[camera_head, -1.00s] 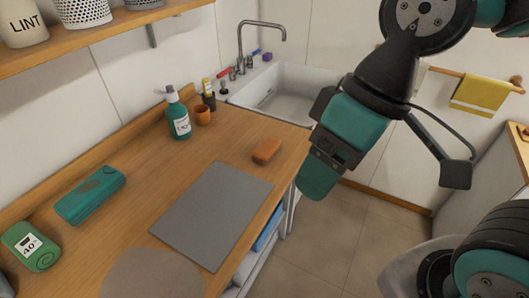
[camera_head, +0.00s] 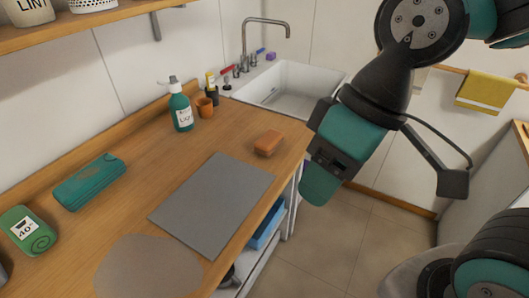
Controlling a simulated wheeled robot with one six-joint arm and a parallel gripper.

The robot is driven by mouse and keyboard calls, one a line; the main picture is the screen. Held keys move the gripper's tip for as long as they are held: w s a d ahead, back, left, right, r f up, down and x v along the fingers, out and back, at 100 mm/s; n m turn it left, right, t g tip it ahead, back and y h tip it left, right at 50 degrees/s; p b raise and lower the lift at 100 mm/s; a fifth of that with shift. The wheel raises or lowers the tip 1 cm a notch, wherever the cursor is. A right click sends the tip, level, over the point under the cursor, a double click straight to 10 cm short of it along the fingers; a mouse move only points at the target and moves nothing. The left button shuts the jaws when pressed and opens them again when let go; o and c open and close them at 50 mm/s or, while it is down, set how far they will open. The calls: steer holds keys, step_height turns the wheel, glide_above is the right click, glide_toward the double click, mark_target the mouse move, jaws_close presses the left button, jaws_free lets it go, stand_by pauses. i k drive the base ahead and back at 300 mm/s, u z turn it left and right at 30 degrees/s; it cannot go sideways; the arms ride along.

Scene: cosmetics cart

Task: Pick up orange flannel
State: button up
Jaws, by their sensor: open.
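A small orange block-like thing (camera_head: 268,143), which looks like the orange flannel folded up, lies on the wooden counter (camera_head: 135,190) near its right edge, just behind the grey mat. My gripper (camera_head: 385,187) hangs over the floor to the right of the counter. Its fingers are wide apart, with nothing between them. It is clear of the orange thing.
A grey mat (camera_head: 213,205), a teal pump bottle (camera_head: 181,108), an orange cup (camera_head: 205,107), a teal folded bundle (camera_head: 89,182) and a green roll (camera_head: 29,231) are on the counter. A sink (camera_head: 290,87) is behind. A yellow towel (camera_head: 486,91) hangs at right.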

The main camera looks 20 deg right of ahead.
mark_target(269, 142)
steer(key=u, duration=0.1)
steer(key=k, duration=0.35)
steer(key=z, duration=0.6)
steer(key=i, duration=1.2)
steer(key=u, duration=0.75)
